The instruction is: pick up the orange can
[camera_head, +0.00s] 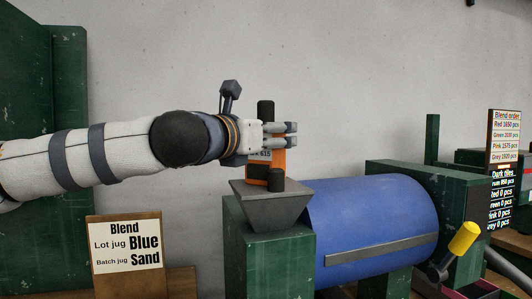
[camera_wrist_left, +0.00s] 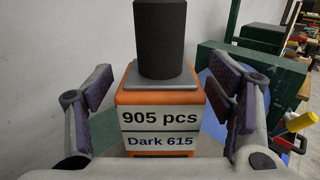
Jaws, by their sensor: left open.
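The orange can (camera_head: 279,165) is a boxy orange container on the grey hopper (camera_head: 270,205) in the head view. In the left wrist view the can (camera_wrist_left: 126,88) has labels reading "905 pcs" and "Dark 615". A grey plate and a thick black cylinder (camera_wrist_left: 161,40) are on its top. My left gripper (camera_head: 290,134) is open at the can's upper part and hides some of it. In the left wrist view its fingers stand on either side of the can, with visible gaps. My right gripper is not in view.
A large blue drum (camera_head: 375,222) lies right of the hopper, with a yellow-handled crank (camera_head: 464,237) beyond. A "Blend" sign (camera_head: 125,246) stands lower left. The grey wall is behind.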

